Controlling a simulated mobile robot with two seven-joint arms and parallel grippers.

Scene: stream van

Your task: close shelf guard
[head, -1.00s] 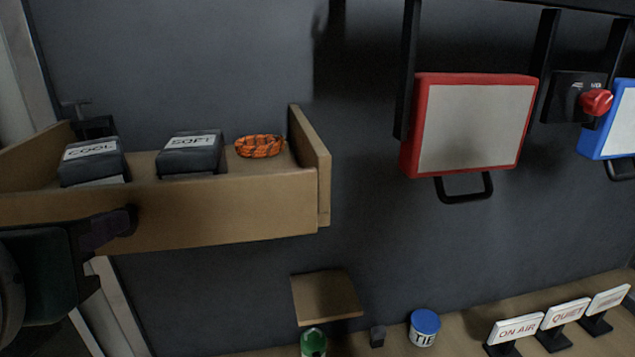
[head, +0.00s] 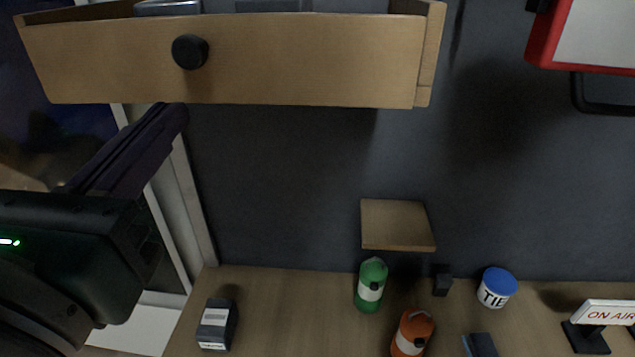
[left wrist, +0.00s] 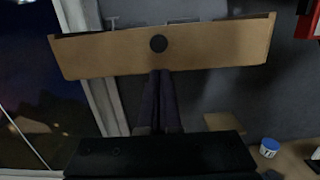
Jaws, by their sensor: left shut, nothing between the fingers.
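The shelf guard (head: 300,60) is a light wooden board with a round black knob (head: 190,52), standing upright across the front of the wall shelf. In the left wrist view the guard (left wrist: 210,46) spans the top of the picture, with its knob (left wrist: 158,43) just above my fingertips. My left gripper (head: 178,112) is shut and empty, just below the guard and under the knob. The left wrist view also shows its closed fingers (left wrist: 160,75) pointing up at the knob. Whether they touch the guard I cannot tell. My right gripper is not in view.
A small wooden ledge (head: 398,225) sticks out from the wall. Below, the counter (head: 280,290) holds a green bottle (head: 371,285), an orange bottle (head: 412,333), a blue-lidded tub (head: 497,287) and a dark box (head: 217,325). A red-framed panel (head: 590,35) hangs at right.

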